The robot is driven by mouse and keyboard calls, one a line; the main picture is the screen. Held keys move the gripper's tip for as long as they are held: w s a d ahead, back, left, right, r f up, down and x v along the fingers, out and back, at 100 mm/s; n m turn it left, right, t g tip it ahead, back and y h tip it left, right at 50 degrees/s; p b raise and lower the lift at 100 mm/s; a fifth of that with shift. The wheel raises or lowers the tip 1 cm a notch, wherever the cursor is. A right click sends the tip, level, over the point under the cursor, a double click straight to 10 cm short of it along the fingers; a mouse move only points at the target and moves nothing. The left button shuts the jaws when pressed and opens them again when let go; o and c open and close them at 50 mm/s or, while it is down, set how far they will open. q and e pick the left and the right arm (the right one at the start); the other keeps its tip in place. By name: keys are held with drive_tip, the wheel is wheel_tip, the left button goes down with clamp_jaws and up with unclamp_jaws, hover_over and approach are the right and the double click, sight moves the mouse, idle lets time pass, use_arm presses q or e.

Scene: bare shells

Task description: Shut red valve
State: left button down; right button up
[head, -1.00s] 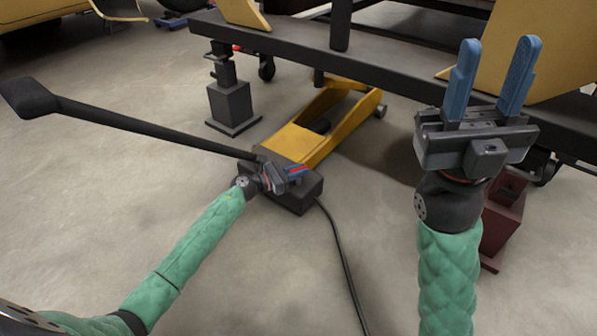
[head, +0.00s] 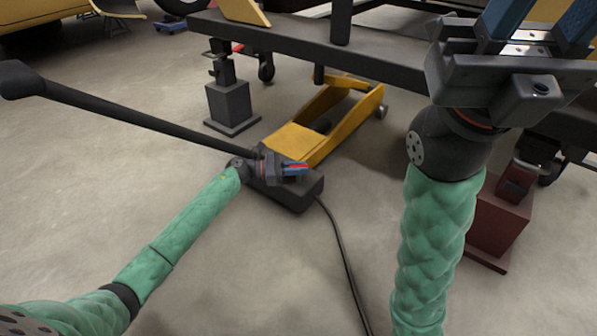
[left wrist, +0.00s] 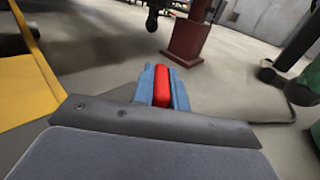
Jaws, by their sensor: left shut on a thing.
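The red valve (left wrist: 161,88) shows in the left wrist view as a red bar between the two blue fingers of my left gripper (left wrist: 160,90), which is shut on it. In the head view my left gripper (head: 294,168) is at the rear of the yellow floor jack (head: 296,142), with a bit of the red valve (head: 297,166) between its fingers. The valve's mount is hidden by the gripper. My right gripper (head: 537,28) is high at the upper right, its two blue fingers apart and empty, their tips cut off by the frame edge.
The jack's long black handle (head: 130,122) runs to the upper left. A black hose (head: 345,265) trails toward me. A grey stand (head: 231,105) and a dark red stand (head: 498,225) stand under a dark frame beam (head: 385,60). Bare floor (head: 90,190) lies at left.

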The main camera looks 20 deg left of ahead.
use_arm(q)
drive_tip(key=c, duration=1.4)
unclamp_jaws()
